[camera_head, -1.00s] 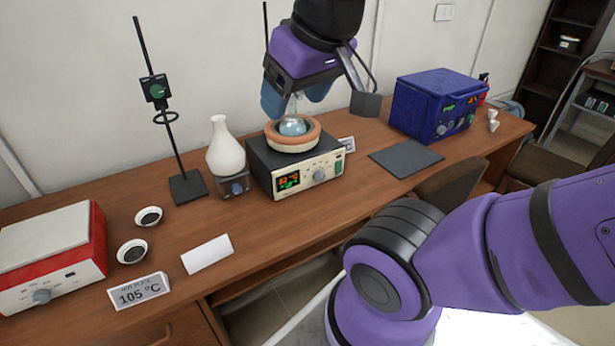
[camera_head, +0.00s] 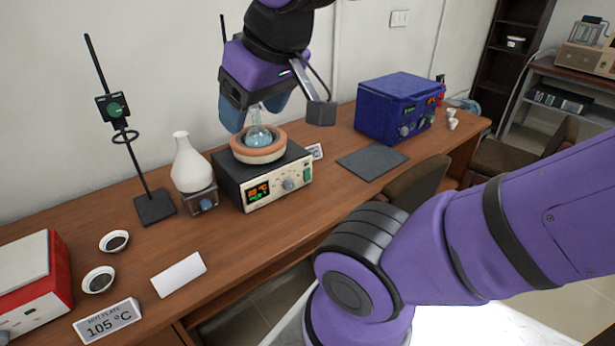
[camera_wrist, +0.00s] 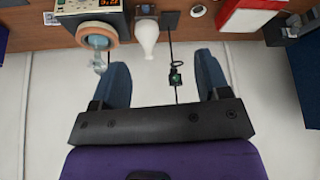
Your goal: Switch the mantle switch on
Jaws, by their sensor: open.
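The heating mantle (camera_head: 231,181) is a dark box with a pale front panel. The panel has a lit display, a knob and a green rocker switch (camera_head: 307,174) at its right end; the switch's on or off position is too small to tell. An orange-rimmed bowl on top holds a clear glass flask (camera_head: 258,134). My gripper (camera_head: 255,112) is open, above and behind the mantle. In the wrist view, the flask neck (camera_wrist: 98,62) shows just left of the left finger, not between the fingers (camera_wrist: 163,68). The gap between the fingers holds nothing.
A white flask (camera_head: 191,166) on a small stirrer and a stand with a rod (camera_head: 155,207) are left of the mantle. A dark mat (camera_head: 372,163) and a blue furnace (camera_head: 383,110) stand right. A red-and-white hot plate (camera_head: 30,270) is at far left. Desk before the mantle is clear.

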